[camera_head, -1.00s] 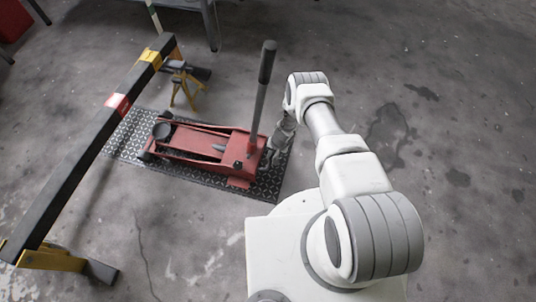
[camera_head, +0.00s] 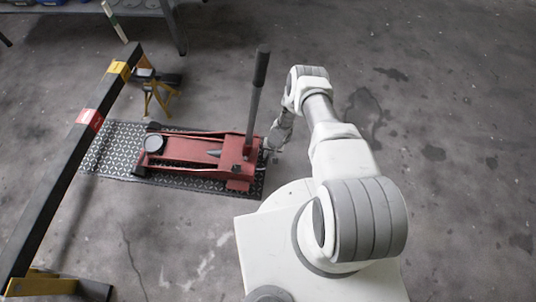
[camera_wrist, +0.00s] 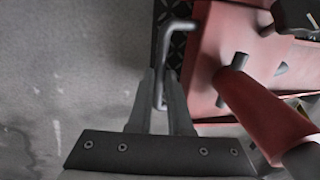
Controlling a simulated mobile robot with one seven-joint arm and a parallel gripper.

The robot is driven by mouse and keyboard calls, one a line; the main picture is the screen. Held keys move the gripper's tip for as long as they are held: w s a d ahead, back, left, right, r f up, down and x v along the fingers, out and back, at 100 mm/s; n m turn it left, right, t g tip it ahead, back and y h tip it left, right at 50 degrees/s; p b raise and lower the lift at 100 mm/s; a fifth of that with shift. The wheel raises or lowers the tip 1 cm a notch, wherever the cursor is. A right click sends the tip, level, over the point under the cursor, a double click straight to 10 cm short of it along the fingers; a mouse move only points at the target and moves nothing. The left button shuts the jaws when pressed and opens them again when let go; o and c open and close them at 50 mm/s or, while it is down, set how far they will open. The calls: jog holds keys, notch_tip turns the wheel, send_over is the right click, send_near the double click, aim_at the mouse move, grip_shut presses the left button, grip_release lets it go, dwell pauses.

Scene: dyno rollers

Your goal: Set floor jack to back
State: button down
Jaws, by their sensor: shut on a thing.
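The red floor jack (camera_head: 205,150) lies low on a black diamond-plate mat (camera_head: 110,150) in the head view, its round lifting pad to the left. Its long dark handle (camera_head: 257,95) stands nearly upright at the right end. My gripper (camera_head: 268,152) is at the jack's right end, partly hidden. In the wrist view, my gripper (camera_wrist: 161,100) is shut on a bent metal bar (camera_wrist: 163,60) at the end of the jack. The red jack body (camera_wrist: 225,45) and handle socket (camera_wrist: 255,105) fill the right side there.
A black beam (camera_head: 60,185) with red and yellow bands runs along the left, on yellow stands. A yellow jack stand (camera_head: 158,95) is behind the mat. A bench (camera_head: 140,8) stands at the back left. The concrete floor to the right is clear.

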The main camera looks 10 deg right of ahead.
jog(key=shift+s+d, duration=0.2)
jog(key=shift+d, duration=0.2)
jog(key=c, duration=0.9)
grip_release()
jog(key=shift+c, duration=0.2)
jog(key=shift+o, duration=0.5)
jog(key=shift+a, duration=0.1)
jog(key=shift+w+r, duration=0.1)
jog(key=p+v, duration=0.7)
jog(key=v, duration=1)
jog(key=shift+r, duration=0.15)
